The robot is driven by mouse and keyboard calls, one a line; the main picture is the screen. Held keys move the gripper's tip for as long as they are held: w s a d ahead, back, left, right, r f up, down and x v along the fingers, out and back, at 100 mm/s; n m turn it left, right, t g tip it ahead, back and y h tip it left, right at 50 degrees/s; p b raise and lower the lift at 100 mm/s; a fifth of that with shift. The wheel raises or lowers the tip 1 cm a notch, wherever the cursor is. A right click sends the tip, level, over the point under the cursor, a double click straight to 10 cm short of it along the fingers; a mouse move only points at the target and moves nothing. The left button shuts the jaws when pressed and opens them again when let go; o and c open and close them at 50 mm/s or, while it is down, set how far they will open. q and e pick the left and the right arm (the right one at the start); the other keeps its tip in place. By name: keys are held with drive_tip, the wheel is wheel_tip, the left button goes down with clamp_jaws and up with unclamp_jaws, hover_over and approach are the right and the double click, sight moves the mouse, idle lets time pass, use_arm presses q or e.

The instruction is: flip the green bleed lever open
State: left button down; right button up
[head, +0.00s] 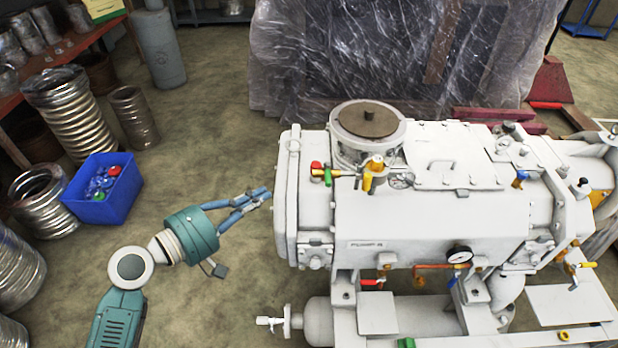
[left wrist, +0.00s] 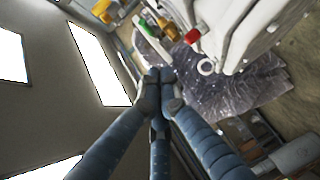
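The green bleed lever (head: 327,177) hangs at the left end of a small brass valve line on the white vacuum pump (head: 430,225), below and left of the round top flange. In the left wrist view the green lever (left wrist: 140,28) shows near the top, pointing down and left. My left gripper (head: 266,194) is left of the pump and apart from the lever. Its blue fingers come together at the tips (left wrist: 160,76), with nothing seen between them. My right gripper is not in view.
A red handle (head: 315,167) sits right beside the green lever, and a yellow valve part (head: 367,182) is to its right. A blue bin (head: 103,188) and metal hoses stand at the left.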

sight(327, 174)
use_arm(q)
drive_tip(key=s+d+p+x, duration=0.1)
drive_tip(key=p+x, duration=0.3)
drive_tip(key=x, duration=0.9)
drive_tip(key=shift+s+d+f, duration=0.3)
drive_tip(key=shift+s+d, duration=0.1)
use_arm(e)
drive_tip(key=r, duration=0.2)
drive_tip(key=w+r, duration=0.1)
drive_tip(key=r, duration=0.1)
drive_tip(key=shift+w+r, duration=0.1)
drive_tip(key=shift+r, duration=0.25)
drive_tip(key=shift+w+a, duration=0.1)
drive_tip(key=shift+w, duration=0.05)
